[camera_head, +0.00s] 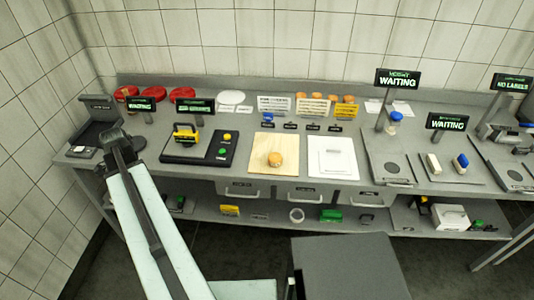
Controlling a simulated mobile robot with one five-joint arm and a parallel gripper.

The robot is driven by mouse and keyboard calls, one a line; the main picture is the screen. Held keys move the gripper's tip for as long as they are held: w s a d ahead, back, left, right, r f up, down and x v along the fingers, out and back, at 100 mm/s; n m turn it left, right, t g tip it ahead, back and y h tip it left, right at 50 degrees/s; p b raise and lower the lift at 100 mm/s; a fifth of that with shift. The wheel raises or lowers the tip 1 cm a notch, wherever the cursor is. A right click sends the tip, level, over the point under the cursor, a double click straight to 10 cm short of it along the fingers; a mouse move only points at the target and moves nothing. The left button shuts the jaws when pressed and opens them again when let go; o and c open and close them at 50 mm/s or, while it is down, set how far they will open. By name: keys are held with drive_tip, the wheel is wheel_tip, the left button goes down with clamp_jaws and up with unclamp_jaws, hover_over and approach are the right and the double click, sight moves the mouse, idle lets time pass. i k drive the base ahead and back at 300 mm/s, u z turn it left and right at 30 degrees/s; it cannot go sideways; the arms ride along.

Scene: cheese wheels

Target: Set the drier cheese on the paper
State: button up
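A small orange cheese wheel (275,159) sits on a pale wooden board (263,143) at the middle of the bench. A white square sheet or panel (346,170) lies just right of the board; I cannot tell whether it is the paper. Several more orange wheels (303,97) stand at the back behind white cards. Nothing visible tells which cheese is drier. My gripper (122,147) is at the left end of my arm, over the left part of the bench, far from the orange wheel. Its fingers are too dark and small to read.
Red round items (182,94) and white discs (231,97) lie at the back left. A black station with a yellow device (186,132) stands left of the board. Signs reading WAITING (397,79) rise above several stations. A grey block (348,265) is in the foreground.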

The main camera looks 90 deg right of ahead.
sight(335, 162)
drive_tip(key=u, duration=0.5)
drive_tip(key=k, duration=0.9)
drive_tip(key=u, duration=0.25)
